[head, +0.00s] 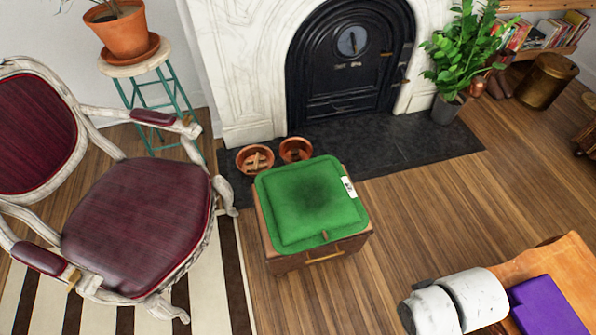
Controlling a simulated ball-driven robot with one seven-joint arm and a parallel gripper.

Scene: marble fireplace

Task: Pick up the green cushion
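The green cushion (300,200) lies flat on top of a brown wooden box (318,257) with a bar handle on its front side. The cushion is square with rounded corners and a darker patch in the middle. A small white label (348,187) shows at its right edge. The cushion's whole top is visible and nothing lies on it. My gripper is not in view in the head picture, so its state and its distance from the cushion do not show.
A wooden armchair with a dark red seat (140,215) stands close on the left. Two terracotta bowls (254,160) sit behind the box on the dark hearth (400,150). A wooden surface (566,262) with a purple item (545,308) is at lower right. Floor between is clear.

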